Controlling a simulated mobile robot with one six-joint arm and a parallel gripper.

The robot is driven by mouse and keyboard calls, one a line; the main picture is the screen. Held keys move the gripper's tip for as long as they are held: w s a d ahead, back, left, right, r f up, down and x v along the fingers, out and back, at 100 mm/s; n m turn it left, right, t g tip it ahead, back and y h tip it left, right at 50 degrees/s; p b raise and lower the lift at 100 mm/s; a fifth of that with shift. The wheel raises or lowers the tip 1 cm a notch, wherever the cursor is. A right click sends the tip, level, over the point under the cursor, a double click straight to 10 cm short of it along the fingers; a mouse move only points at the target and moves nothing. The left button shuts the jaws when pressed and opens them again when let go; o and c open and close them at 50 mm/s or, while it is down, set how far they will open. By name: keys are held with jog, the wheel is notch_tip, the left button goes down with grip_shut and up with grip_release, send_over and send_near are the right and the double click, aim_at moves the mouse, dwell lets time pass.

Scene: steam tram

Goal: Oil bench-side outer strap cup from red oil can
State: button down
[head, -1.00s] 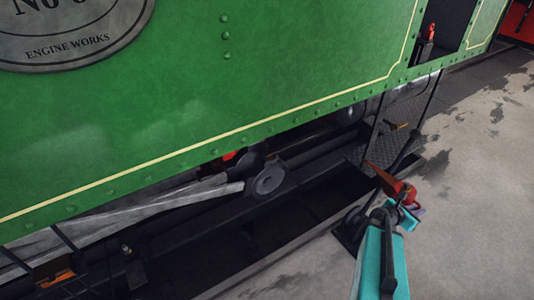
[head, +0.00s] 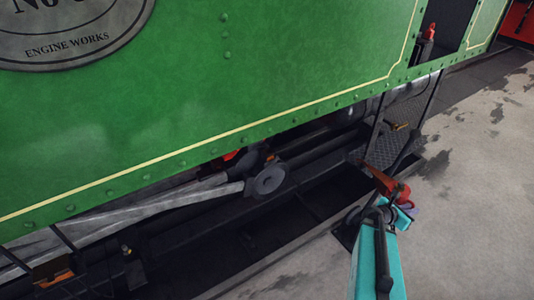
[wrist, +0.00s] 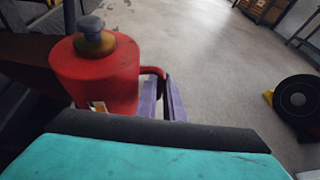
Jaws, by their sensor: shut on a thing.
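The red oil can (head: 385,183) is held at the end of my arm, low at the right beside the tram, its spout to the upper left. In the wrist view the can (wrist: 95,80) shows a red body and a grey-topped cap. My gripper (wrist: 168,100) has purple fingers shut on the can's red side handle; it also shows in the head view (head: 402,208). A small brass-topped fitting (head: 126,249) stands low at the left under the tram. I cannot tell whether it is the outer strap cup.
The green tram side panel (head: 230,90) fills the upper left. Below it are the grey rods (head: 150,210), a round crank end (head: 270,180) and a dark pit (head: 300,210). A chequered step (head: 370,150) hangs near the can. Concrete floor (head: 470,200) is open at the right.

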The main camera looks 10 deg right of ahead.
jog(key=w+a+b, duration=0.1)
jog(key=w+a, duration=0.2)
jog(key=a, duration=0.6)
jog(key=w+a+b, duration=0.1)
jog(key=w+a, duration=0.3)
jog(key=a, duration=0.5)
jog(key=shift+w+f+b, duration=0.25)
jog(key=shift+f+b, duration=0.05)
dwell(5.9)
